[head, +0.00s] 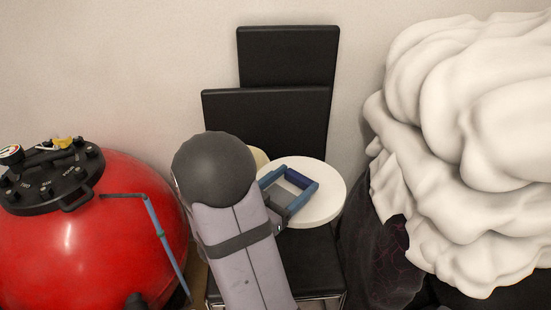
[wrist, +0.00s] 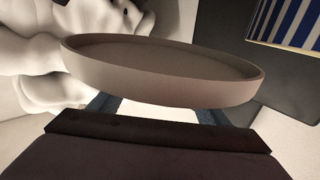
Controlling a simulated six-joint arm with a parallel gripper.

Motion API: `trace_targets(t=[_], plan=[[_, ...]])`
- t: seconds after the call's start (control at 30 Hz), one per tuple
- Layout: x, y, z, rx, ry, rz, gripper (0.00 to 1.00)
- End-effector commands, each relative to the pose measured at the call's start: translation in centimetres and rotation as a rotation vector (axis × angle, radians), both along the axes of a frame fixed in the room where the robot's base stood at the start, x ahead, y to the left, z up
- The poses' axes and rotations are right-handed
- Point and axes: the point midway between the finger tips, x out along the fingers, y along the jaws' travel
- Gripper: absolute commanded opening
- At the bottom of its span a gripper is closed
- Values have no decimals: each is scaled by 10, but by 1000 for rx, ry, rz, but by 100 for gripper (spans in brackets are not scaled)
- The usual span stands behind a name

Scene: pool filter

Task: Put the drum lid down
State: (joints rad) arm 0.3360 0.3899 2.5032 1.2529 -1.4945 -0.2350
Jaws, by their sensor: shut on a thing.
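The drum lid (head: 330,192) is a round, pale disc with a low rim. It lies over the black chair's seat in the head view; I cannot tell whether it touches the seat. My gripper (head: 300,184), with blue fingers, is shut on the lid, its fingers overlapping the lid's left part. In the wrist view the lid (wrist: 160,72) fills the upper middle, its raised rim visible. The fingers show just below it, and their grip on the rim is partly hidden. My forearm hides part of the chair.
A black chair (head: 265,112) stands against the wall, its seat (head: 290,262) under the lid. A red tank (head: 90,240) with a black valve top (head: 50,180) is at left. A white billowing heap (head: 470,130) rises over a dark container (head: 380,255) at right, close to the lid.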

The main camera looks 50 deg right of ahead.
Motion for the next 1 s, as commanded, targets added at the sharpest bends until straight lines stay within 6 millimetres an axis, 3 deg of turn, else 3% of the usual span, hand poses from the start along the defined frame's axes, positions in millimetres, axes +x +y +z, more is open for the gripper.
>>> trace_targets(t=[0.37,0.8,1.0], plan=[[-10,-6,-61,4,9,11,47],[-31,-13,-158,5,8,22,47],[-42,-13,-191,4,4,16,47]])
